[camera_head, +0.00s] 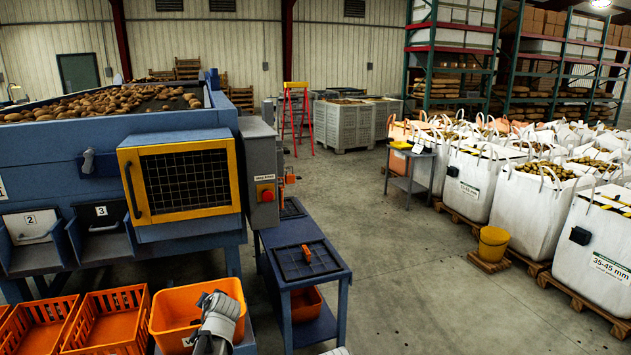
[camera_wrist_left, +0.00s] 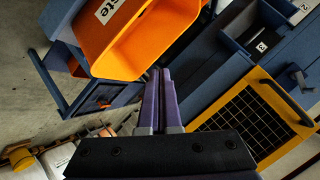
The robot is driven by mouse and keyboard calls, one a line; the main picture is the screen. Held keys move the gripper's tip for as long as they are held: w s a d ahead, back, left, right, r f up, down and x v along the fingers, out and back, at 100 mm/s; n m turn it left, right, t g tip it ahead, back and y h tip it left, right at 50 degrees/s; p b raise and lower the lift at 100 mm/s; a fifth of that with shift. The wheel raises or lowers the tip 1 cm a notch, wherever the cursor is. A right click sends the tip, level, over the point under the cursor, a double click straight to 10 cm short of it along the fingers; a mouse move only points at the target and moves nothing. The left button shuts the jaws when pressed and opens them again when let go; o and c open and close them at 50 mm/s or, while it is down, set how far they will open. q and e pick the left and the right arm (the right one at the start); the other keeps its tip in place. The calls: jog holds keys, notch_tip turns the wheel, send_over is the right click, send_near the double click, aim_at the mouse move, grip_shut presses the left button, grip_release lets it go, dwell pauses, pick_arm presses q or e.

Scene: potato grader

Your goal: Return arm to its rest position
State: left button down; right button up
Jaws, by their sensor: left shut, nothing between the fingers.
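My left gripper (camera_wrist_left: 160,76) shows in the left wrist view with its two dark purple fingers pressed together and nothing between them. In that view an orange bin (camera_wrist_left: 128,45) with a white label reading partly "ste" lies just beyond the fingertips. In the head view a grey-white part of my left arm rises at the bottom, in front of the orange bin (camera_head: 178,318), and hides part of it. The fingers cannot be made out there. My right gripper is not in view.
The blue grader (camera_head: 120,110) with its yellow-framed mesh guard (camera_head: 186,181) stands at left. Orange crates (camera_head: 112,322) line the front left. A blue side table (camera_head: 318,277) carries a dark panel. Open concrete floor lies right of it, towards white bulk bags (camera_head: 530,205) and a yellow bucket (camera_head: 493,245).

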pick_arm(q)
jog(key=s+d+f+g+h, duration=0.2)
jog(key=s+d+f+g, duration=0.2)
jog(key=s+d, duration=0.8)
jog(key=s+d+f+m+g+h, duration=0.1)
jog(key=s+d+f+g+h, duration=0.2)
jog(key=s+d, duration=0.9)
jog(key=s+f+g, duration=0.2)
jog(key=s, duration=0.4)
jog(key=shift+d+g+p, duration=0.3)
jog(key=shift+d, duration=0.05)
